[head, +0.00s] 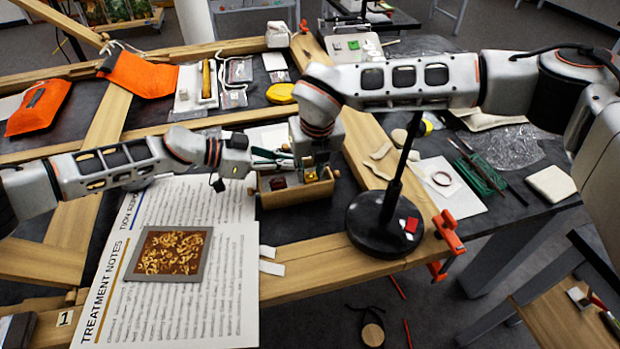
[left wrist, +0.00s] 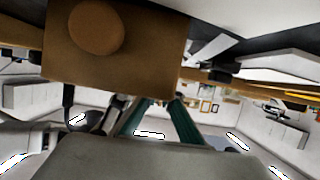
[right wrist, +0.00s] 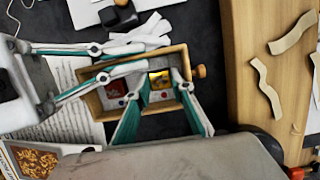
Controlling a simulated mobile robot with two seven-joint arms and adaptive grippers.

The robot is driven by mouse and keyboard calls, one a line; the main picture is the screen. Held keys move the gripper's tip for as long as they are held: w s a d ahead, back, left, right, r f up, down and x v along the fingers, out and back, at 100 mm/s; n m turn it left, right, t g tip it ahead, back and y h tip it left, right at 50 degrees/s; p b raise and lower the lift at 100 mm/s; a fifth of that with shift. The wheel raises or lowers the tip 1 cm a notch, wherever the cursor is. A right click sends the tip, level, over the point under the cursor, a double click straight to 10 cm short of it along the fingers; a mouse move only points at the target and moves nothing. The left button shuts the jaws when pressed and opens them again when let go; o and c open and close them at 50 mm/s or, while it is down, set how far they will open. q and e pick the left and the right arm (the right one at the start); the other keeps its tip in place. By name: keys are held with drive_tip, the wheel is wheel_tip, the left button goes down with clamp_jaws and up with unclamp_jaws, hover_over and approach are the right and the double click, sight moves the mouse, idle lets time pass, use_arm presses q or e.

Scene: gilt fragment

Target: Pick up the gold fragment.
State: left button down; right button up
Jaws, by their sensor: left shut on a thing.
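The gold fragment (right wrist: 160,80) lies in the right compartment of a small wooden box (right wrist: 95,102); it also shows as a small yellow patch in the head view (head: 311,176). A dark red piece (right wrist: 120,89) lies in the left compartment. My right gripper (right wrist: 160,92) is open above the box, its fingertips on either side of the gold fragment and apart from each other. It points down in the head view (head: 314,166). My left gripper (head: 276,158) is shut at the box's far wall, though the exact contact is unclear. The left wrist view shows mostly a brown wooden face with a round knob (left wrist: 97,27).
A black lamp base (head: 385,222) stands right of the box, its stem rising near my right arm. A printed sheet (head: 230,290) with a framed panel (head: 168,254) lies at the front left. Wooden beams (head: 330,268) edge the dark table. White strips (right wrist: 145,32) lie behind the box.

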sight(311, 175)
wheel_tip(311, 175, up, 10)
idle(0.7)
use_arm(q)
drive_tip(key=c, duration=2.2)
unclamp_jaws()
drive_tip(key=shift+o, duration=0.2)
drive_tip(key=shift+a, duration=0.1)
drive_tip(key=v, duration=1.1)
drive_tip(key=shift+a+r, duration=0.15)
drive_tip(key=shift+a, duration=0.15)
drive_tip(key=shift+s, duration=0.1)
